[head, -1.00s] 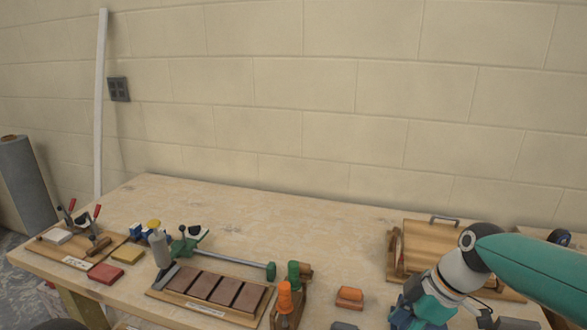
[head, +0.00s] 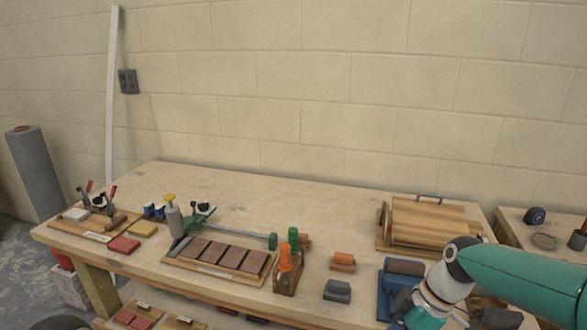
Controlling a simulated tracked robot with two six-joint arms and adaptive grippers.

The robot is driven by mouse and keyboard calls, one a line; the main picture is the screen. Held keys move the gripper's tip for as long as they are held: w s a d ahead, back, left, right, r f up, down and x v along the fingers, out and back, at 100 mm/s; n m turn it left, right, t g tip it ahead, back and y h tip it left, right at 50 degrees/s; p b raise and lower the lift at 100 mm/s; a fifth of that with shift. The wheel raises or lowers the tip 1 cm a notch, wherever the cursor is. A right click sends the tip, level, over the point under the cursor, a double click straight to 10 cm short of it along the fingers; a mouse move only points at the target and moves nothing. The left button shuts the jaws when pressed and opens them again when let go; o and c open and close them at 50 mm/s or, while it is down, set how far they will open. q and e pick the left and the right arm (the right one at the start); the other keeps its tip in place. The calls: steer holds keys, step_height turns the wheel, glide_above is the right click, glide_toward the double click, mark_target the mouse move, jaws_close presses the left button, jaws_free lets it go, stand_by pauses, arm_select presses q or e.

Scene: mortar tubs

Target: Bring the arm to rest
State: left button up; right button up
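My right arm (head: 515,278) comes in from the right edge as a teal link. It bends at a black and white joint and runs down to the bottom edge over the bench's right part. The fingers of my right gripper do not show, so I cannot see whether it holds anything. My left arm and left gripper are out of view.
The bench (head: 330,210) carries a brown-block board (head: 215,262), orange-handled tool holder (head: 287,265), orange block (head: 343,261), grey block (head: 337,291), blue device (head: 388,295) and slatted wooden piece (head: 425,222). Its back middle is clear. A tape measure (head: 535,216) lies at right.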

steer(key=s+a+f+m, duration=0.2)
steer(key=s+f+m, duration=0.3)
steer(key=f, duration=0.5)
steer(key=s+a+f+m, duration=0.2)
steer(key=s+f+m, duration=0.4)
steer(key=f, duration=0.4)
steer(key=s+a+f+m, duration=0.2)
steer(key=s+f+m, duration=0.3)
steer(key=f, duration=0.5)
steer(key=shift+s+a+f+m+t, duration=0.3)
steer(key=shift+s+a+m, duration=0.1)
steer(key=shift+s, duration=0.3)
